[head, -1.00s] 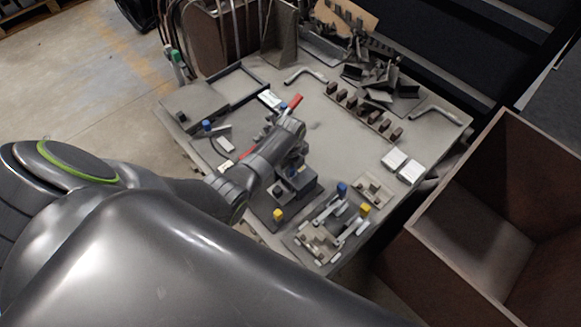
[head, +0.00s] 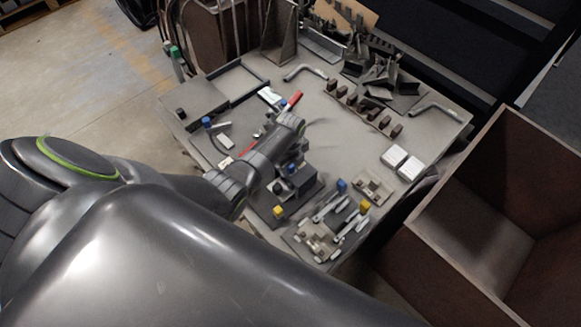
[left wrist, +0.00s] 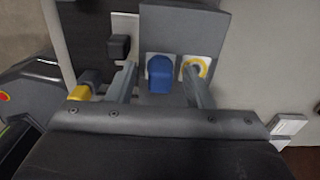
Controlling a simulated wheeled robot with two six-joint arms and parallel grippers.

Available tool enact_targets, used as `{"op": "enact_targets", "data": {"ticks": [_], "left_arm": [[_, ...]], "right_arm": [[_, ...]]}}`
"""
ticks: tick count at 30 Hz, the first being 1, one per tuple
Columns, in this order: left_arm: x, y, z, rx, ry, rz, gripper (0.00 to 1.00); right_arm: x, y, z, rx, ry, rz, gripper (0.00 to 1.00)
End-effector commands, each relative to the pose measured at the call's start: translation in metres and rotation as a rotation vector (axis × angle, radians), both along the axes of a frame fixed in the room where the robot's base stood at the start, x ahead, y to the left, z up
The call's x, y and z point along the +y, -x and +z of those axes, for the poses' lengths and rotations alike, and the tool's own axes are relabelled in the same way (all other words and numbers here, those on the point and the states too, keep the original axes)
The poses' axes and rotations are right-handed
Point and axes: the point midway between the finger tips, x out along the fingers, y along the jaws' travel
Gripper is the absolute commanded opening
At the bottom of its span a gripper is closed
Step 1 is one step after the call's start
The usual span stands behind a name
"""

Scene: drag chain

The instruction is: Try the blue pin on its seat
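The blue pin (left wrist: 160,72) stands between the two fingers of my left gripper (left wrist: 161,78) in the left wrist view, with a gap on each side. The gripper is open. The pin is at a white square on a grey block (left wrist: 185,25); its lower end is hidden, so I cannot tell how deep it sits. A yellow ring (left wrist: 197,67) on another white square shows beside the right finger. In the head view the grey block (head: 300,180) is partly behind my left wrist, with a bit of blue (head: 291,168) at the fingers. My right gripper is not in view.
A black knob (left wrist: 119,47) and a yellow-topped part (left wrist: 79,92) are close to the left finger. A fixture plate with a blue knob (head: 341,185) and a yellow knob (head: 363,206) lies right of the block. A brown bin (head: 450,235) stands off the table's right side.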

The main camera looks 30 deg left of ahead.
Motion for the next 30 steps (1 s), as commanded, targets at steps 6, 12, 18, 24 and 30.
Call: {"op": "enact_targets", "data": {"ticks": [6,12,18,24,30], "left_arm": [[0.0,0.0,0.0,0.0,0.0,0.0,0.47],[0.0,0.0,0.0,0.0,0.0,0.0,0.47],[0.0,-0.001,0.035,-0.004,-0.001,0.0,0.47],[0.0,-0.001,0.08,-0.004,-0.001,-0.001,0.47],[0.001,-0.001,0.127,-0.004,-0.001,0.0,0.47]], "right_arm": [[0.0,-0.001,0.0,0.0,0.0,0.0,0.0],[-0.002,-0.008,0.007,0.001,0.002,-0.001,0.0],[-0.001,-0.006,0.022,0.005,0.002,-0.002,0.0],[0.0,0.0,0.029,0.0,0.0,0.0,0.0],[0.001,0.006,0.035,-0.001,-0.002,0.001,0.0]]}}
